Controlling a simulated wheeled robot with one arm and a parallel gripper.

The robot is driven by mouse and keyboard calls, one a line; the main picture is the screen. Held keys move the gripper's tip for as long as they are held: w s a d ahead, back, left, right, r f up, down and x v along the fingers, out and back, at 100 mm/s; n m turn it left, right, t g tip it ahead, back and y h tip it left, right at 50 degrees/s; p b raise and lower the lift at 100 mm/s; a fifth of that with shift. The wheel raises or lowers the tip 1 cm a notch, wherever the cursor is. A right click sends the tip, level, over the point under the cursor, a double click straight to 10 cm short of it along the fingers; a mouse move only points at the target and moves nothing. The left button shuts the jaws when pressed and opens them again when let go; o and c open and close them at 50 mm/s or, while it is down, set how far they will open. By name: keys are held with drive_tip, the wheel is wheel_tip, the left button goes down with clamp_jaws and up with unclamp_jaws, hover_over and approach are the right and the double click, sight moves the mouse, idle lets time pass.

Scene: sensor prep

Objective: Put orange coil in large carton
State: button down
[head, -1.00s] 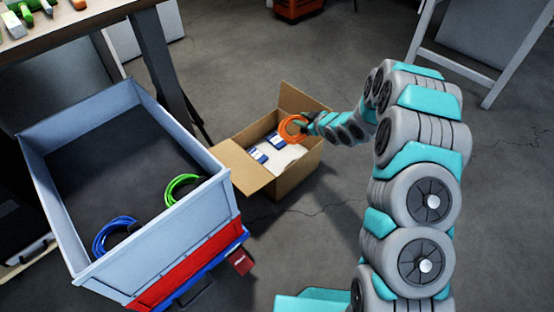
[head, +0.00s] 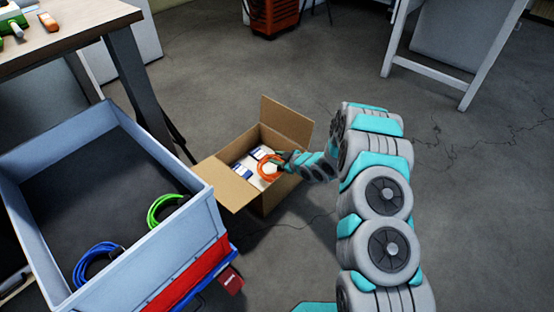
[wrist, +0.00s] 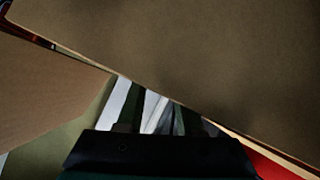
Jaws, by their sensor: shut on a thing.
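The orange coil (head: 261,172) is a ring held in my gripper (head: 279,160), which is shut on its edge. The open cardboard carton (head: 270,198) stands on the floor with its flaps spread. In the head view the coil overlaps the carton's opening, over white and blue packets (head: 243,168) inside. I cannot tell whether the coil touches them. In the wrist view brown cardboard (wrist: 210,60) fills much of the picture, close to my gripper (wrist: 160,122). The coil is not clearly visible there.
A grey bin (head: 185,238) at the left holds a green coil (head: 154,212) and a blue coil (head: 84,262). A wooden bench (head: 85,22) stands behind it. A white frame (head: 425,72) stands at the back right.

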drive_tip(key=shift+f, duration=0.3)
drive_tip(key=shift+f, duration=0.5)
